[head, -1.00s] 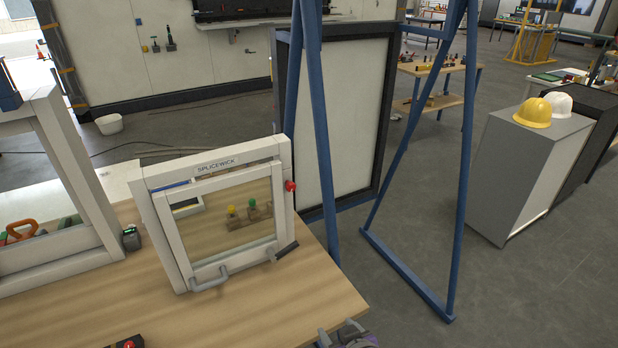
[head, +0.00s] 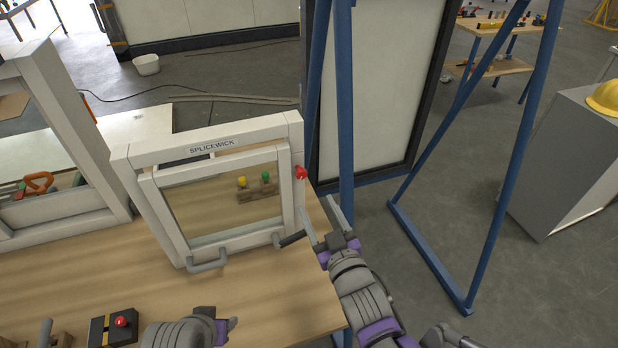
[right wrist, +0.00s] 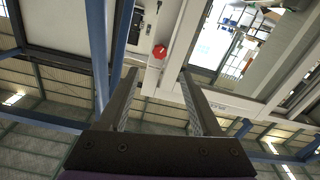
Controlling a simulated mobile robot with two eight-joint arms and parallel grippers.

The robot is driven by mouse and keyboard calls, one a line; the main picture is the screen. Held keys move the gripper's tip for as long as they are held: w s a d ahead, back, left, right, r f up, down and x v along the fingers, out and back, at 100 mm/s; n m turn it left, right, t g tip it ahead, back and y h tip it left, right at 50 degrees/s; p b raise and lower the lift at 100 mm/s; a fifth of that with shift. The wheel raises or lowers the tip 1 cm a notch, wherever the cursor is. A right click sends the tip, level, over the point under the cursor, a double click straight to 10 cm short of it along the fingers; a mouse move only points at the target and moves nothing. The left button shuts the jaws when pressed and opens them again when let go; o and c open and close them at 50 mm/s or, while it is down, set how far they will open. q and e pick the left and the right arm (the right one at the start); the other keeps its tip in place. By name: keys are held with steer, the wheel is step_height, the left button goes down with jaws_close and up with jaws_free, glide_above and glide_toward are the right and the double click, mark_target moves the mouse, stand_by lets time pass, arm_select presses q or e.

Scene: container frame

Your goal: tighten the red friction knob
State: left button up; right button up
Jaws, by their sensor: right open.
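The red friction knob (head: 301,173) sits on the right post of the white SPLICEWICK window frame (head: 205,146). In the right wrist view the red knob (right wrist: 159,52) lies ahead, beyond the fingertips and between their lines. My right gripper (head: 322,222) is open and empty, below and to the right of the knob and apart from it. Its two fingers also show in the right wrist view (right wrist: 158,85). My left arm's end (head: 215,328) shows low in the head view over the table; its fingers cannot be made out clearly.
The hinged sash has a grey handle (head: 208,262) and a dark lever (head: 291,239) near the right post. Blue stand legs (head: 345,120) rise just behind the table's right edge. A black box with a red button (head: 121,322) lies at the front left.

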mark_target(302, 176)
steer(key=x, duration=0.9)
steer(key=shift+w+f, duration=0.1)
steer(key=shift+w, duration=0.05)
jaws_close()
